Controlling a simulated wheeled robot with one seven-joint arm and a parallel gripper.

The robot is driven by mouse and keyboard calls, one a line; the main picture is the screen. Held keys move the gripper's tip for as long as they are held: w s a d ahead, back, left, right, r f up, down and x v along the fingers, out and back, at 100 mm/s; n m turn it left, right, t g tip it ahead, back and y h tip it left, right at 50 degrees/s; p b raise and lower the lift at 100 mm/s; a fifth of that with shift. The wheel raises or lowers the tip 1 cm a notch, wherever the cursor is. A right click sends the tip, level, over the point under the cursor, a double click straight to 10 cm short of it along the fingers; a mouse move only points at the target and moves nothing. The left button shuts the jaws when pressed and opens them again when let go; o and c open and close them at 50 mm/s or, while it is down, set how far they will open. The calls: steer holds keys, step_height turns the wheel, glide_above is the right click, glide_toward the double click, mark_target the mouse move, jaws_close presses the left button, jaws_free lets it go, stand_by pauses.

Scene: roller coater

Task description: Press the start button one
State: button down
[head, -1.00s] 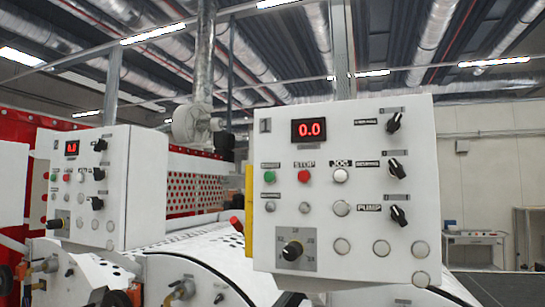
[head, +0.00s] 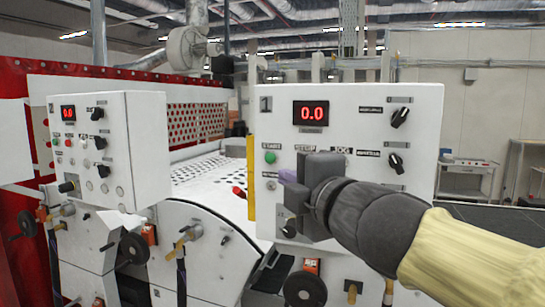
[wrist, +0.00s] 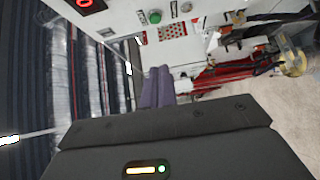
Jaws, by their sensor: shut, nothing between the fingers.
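The control panel marked 1 (head: 350,105) is a white box with a red 0.0 display (head: 311,113). Its green start button (head: 270,157) sits under a small label on the left side and is uncovered. The green button also shows near the top of the wrist view (wrist: 155,17). My gripper (head: 286,177) is shut and empty, with purple fingertips in front of the panel, right of and slightly below the green button. In the wrist view the closed fingers (wrist: 158,88) lie below the button, apart from it in the picture. My gripper hides the stop button and the middle of the panel.
A second, similar panel (head: 100,150) stands at the left with its own green button. A yellow strip (head: 251,178) runs along the near panel's left edge. Black knobs (head: 399,117) stick out at the panel's right. Handwheels (head: 305,290) stand below.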

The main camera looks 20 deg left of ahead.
glide_toward(265, 159)
steer(key=a, duration=0.4)
steer(key=w+p, duration=0.1)
steer(key=w, duration=0.1)
steer(key=w+p, duration=0.2)
steer(key=shift+r, duration=0.2)
steer(key=shift+w+f, duration=0.15)
steer(key=shift+w, duration=0.15)
steer(key=shift+s, duration=0.3)
steer(key=shift+w, duration=0.1)
